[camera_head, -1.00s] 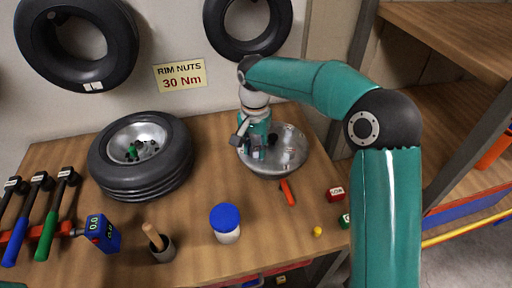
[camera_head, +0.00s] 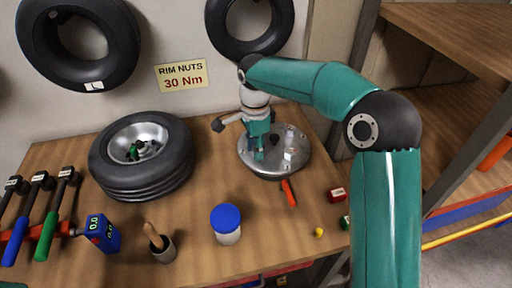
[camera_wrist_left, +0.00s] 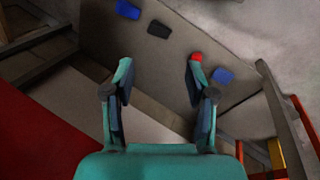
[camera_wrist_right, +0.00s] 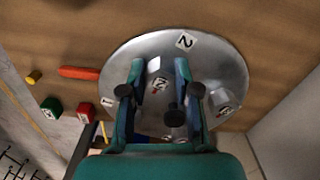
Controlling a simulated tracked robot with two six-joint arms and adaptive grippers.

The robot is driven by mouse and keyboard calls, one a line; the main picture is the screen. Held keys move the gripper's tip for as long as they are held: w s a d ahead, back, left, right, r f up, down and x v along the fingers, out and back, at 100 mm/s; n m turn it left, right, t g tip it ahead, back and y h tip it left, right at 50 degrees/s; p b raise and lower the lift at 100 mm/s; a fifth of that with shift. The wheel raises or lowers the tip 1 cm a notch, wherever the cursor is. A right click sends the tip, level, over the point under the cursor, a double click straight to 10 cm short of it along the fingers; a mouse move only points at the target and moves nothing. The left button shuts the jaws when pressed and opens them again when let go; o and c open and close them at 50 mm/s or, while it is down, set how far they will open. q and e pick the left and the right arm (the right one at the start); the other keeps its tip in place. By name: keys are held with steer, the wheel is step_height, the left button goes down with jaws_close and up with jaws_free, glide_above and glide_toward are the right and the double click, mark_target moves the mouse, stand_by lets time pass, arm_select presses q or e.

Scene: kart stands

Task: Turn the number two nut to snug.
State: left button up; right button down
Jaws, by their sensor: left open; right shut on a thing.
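A round metal plate (camera_head: 268,170) lies on the bench. My right gripper (camera_head: 259,152) points down at its left part. Another metal nut (camera_wrist_right: 221,98) stands to the right, and a "1" label (camera_wrist_right: 107,102) is at the left. My left gripper (camera_wrist_left: 160,75) is open and empty, away from the plate.
An orange stick (camera_head: 288,193) lies before the plate. A mounted tyre (camera_head: 140,185), a blue-lidded jar (camera_head: 226,224), a cup with a brush (camera_head: 163,247) and wrenches (camera_head: 48,225) are further left. A red block (camera_head: 337,195) is at the right.

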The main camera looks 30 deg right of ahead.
stand_by(0.5)
steer(key=c, duration=0.8)
jaws_free()
steer(key=shift+c, duration=0.2)
steer(key=shift+r, duration=0.1)
step_height(320, 180, up, 12)
steer(key=shift+f, duration=0.2)
